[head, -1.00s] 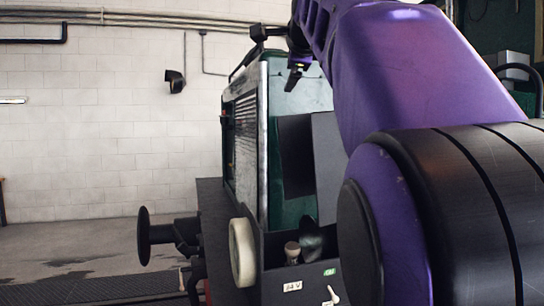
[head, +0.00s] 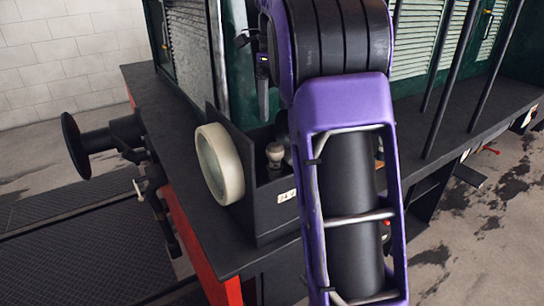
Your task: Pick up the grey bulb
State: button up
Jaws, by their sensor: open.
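An open black box (head: 262,213) with a small white label sits on the dark deck of the tram. A small pale grey-beige bulb-shaped piece (head: 274,153) stands upright in it. My gripper (head: 261,88) is above the box, pointing down, open and apart from both pieces. Part of it is hidden by my arm.
A round cream-rimmed lamp (head: 220,163) is on the box's left side. A black buffer (head: 76,145) sticks out left of the tram. The green cab wall (head: 235,75) rises behind the box. Thin dark posts (head: 459,75) stand to the right.

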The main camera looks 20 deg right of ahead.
send_near(275, 159)
jog(key=f, duration=0.2)
jog(key=w+f, duration=0.1)
jog(key=f, duration=0.1)
jog(key=w+f, duration=0.1)
jog(key=shift+d+f, duration=0.25)
jog(key=shift+f, duration=0.15)
jog(key=shift+w+d+f, duration=0.1)
jog(key=shift+f, duration=1.4)
jog(key=shift+w+d+f, duration=0.1)
jog(key=shift+f, duration=1.4)
jog(key=c, duration=1.4)
notch_tip(275, 159, up, 10)
jog(key=shift+r, duration=0.1)
jog(key=shift+r, duration=4.9)
